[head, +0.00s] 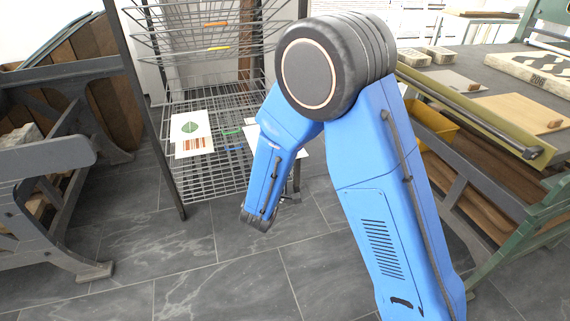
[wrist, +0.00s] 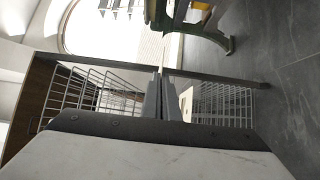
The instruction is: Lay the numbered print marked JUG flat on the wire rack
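The wire rack (head: 212,187) stands left of centre in the head view, with several wire shelves. A print (head: 192,133) with a green disc and a red-brown pattern lies on its lower shelf; I cannot read its marking. A second white sheet (head: 303,154) shows at both sides of my forearm, its face mostly hidden. My gripper is hidden behind my forearm in the head view. In the wrist view, my gripper (wrist: 161,80) has its fingers close together in front of the rack wires (wrist: 222,105), with a thin edge-on line between them that looks like the sheet.
Coloured tabs mark the rack shelves, such as an orange one (head: 216,24). The tiled floor in front is clear.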

